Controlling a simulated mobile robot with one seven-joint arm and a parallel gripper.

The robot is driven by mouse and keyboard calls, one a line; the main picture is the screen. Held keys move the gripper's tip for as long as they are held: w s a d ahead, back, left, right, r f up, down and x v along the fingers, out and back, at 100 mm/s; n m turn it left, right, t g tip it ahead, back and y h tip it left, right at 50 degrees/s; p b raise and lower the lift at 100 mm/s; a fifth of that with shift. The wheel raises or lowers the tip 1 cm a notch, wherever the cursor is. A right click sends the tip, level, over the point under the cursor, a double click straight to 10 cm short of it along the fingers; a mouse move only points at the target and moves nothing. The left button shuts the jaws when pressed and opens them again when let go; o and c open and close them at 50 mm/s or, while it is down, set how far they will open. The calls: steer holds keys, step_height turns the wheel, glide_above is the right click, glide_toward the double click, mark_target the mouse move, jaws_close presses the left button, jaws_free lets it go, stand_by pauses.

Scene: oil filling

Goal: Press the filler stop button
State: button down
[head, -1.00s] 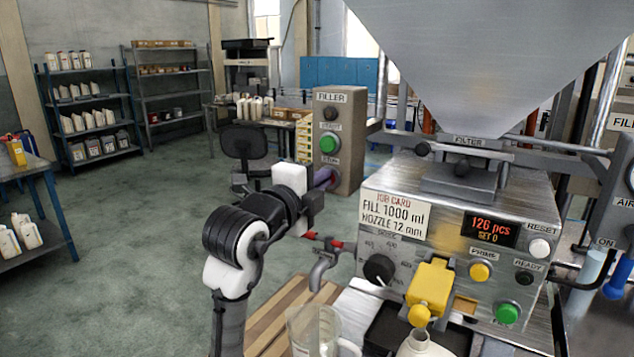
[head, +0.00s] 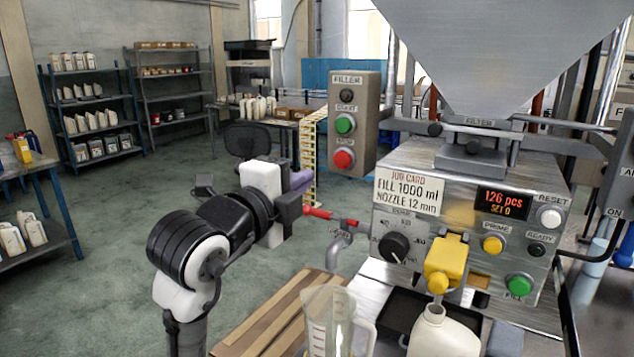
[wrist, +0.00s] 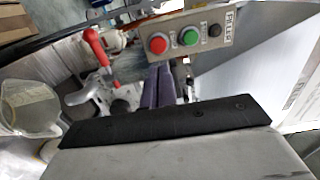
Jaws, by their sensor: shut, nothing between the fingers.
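The FILLER box (head: 368,120) is a grey-brown box left of the machine. Its red stop button (head: 344,159) is below the green start button (head: 345,124), with a dark lamp (head: 347,95) at the top. The red button also shows in the wrist view (wrist: 158,43), just beyond the fingertips. My gripper (head: 308,178) has purple fingers and is to the left of the box, a little below the red button's height, apart from it in the head view. In the wrist view the fingers (wrist: 158,68) are together and empty.
A red-handled valve (head: 318,212) is below my gripper. A clear jug (head: 332,318) and a white bottle (head: 443,332) stand in front of the machine with its yellow nozzle block (head: 447,262). The display (head: 503,203) reads 126 pcs. Open floor lies left.

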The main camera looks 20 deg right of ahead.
steer(key=shift+v, duration=1.3)
